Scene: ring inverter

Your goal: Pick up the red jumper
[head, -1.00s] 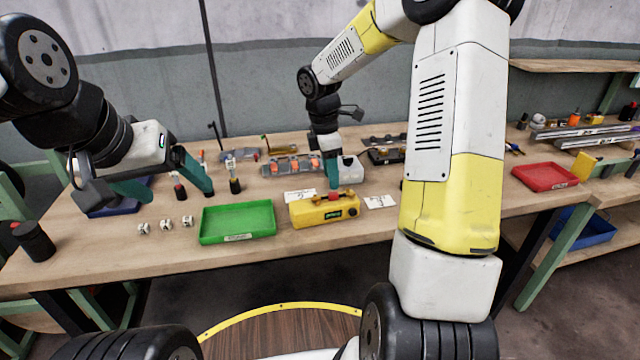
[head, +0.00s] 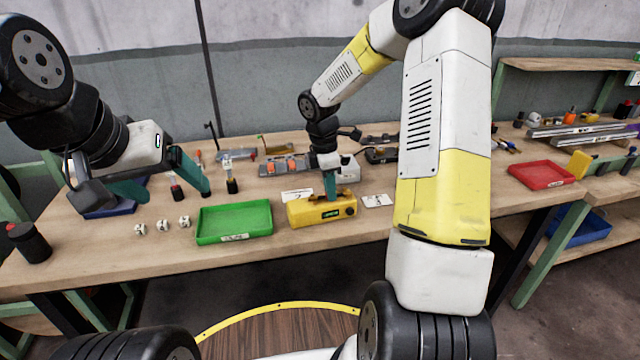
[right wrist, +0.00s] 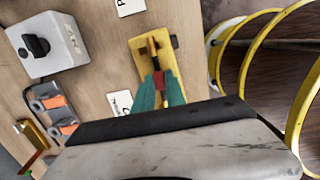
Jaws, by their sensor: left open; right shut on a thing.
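The red jumper (right wrist: 160,84) shows as a small red piece between the teal fingers of my right gripper (right wrist: 158,94) in the right wrist view. The right gripper (head: 330,192) is shut on it, pointing down at the top of the yellow device (head: 310,213). The yellow device also shows under the fingers in the right wrist view (right wrist: 146,48). In the head view the fingers hide the jumper; I cannot tell whether it still touches the device. My left gripper (head: 166,190) is open and empty above the table's left part.
A green tray (head: 234,238) stands just left of the yellow device. Several small white pieces (head: 162,225) lie left of the tray. White labels (head: 377,200) lie near the device. A red tray (head: 541,175) is at the right. A dark cylinder (head: 30,243) stands at the left edge.

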